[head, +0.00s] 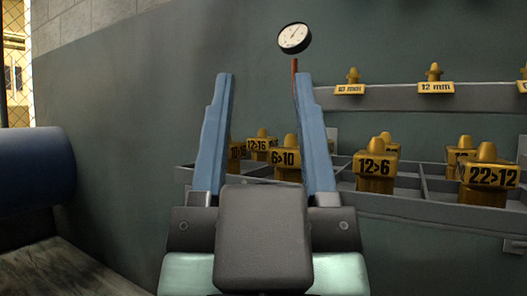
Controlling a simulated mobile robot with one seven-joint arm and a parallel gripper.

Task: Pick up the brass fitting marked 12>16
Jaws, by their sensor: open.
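The brass fitting marked 12>16 (261,145) stands in the back part of a grey divided tray, left of centre. Its label faces me, and the fitting marked 6>10 stands in front and to its right, close to it in the picture. My gripper (260,78) is open and empty, with its two blue fingers pointing up in the picture. The 12>16 fitting shows between the fingers, beyond them. I cannot tell how far the fingers are from it.
The fitting marked 6>10 (285,160) and a partly hidden one (236,152) flank the target. Fittings 12>6 (375,170) and 22>12 (489,176) stand right in the tray (425,206). A rail (395,97) holds more fittings above. A gauge (294,38) is behind. A blue cylinder (35,168) lies left.

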